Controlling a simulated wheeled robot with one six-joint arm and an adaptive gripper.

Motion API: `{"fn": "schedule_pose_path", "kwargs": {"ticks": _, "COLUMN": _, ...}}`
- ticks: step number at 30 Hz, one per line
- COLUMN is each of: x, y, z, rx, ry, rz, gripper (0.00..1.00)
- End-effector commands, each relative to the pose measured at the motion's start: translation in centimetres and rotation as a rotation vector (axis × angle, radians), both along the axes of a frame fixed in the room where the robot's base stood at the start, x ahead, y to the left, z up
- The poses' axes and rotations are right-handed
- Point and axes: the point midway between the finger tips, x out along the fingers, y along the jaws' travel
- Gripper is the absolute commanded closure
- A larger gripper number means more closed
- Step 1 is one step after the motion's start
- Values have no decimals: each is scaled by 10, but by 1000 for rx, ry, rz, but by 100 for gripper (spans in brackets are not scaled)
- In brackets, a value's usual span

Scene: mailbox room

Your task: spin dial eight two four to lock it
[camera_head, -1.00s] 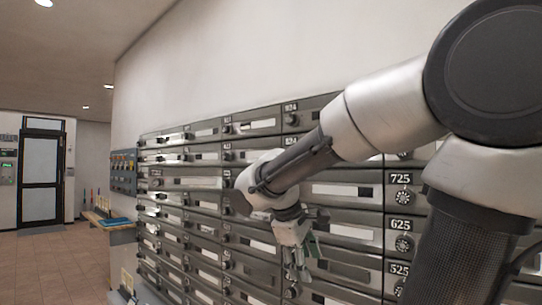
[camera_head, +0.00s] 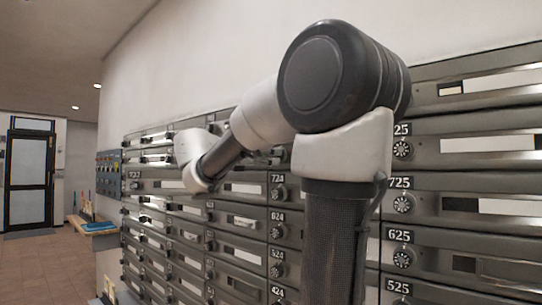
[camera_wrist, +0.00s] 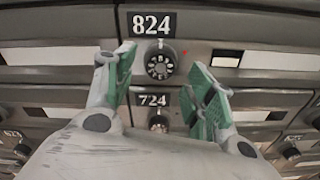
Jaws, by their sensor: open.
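The dial of box 824 (camera_wrist: 160,63) is a round dark knob with light marks, in the wrist view just under the 824 number plate (camera_wrist: 152,25). My gripper (camera_wrist: 160,80) is open, with its two green-padded fingers spread to the left and right of that dial. The fingers look apart from the dial, and nothing is held between them. In the head view my arm hides the 824 dial, and the gripper's fingers do not show there.
The dial of box 724 (camera_wrist: 158,122) lies directly below, partly behind my gripper. Rows of grey mailboxes (camera_head: 460,185) with protruding dials cover the wall. A wooden ledge (camera_head: 92,226) juts out farther left, and the tiled floor (camera_head: 45,265) beyond is clear.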

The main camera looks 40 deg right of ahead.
Motion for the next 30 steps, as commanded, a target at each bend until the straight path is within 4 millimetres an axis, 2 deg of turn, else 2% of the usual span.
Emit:
{"fn": "schedule_pose_path", "kwargs": {"ticks": 3, "x": 0, "y": -18, "z": 0, "rx": 0, "ry": -1, "rz": -4, "gripper": 45}}
{"fn": "schedule_pose_path", "kwargs": {"ticks": 6, "x": 1, "y": -26, "z": 0, "rx": 1, "ry": -1, "rz": -2, "gripper": 45}}
{"fn": "schedule_pose_path", "kwargs": {"ticks": 15, "x": 2, "y": -29, "z": 0, "rx": 2, "ry": -2, "rz": 1, "gripper": 45}}
{"fn": "schedule_pose_path", "kwargs": {"ticks": 17, "x": 2, "y": -29, "z": 0, "rx": 2, "ry": -2, "rz": 1, "gripper": 53}}
{"fn": "schedule_pose_path", "kwargs": {"ticks": 23, "x": 2, "y": -29, "z": 0, "rx": 2, "ry": -2, "rz": 1, "gripper": 89}}
{"fn": "schedule_pose_path", "kwargs": {"ticks": 30, "x": 2, "y": -29, "z": 0, "rx": 3, "ry": -11, "rz": 1, "gripper": 91}}
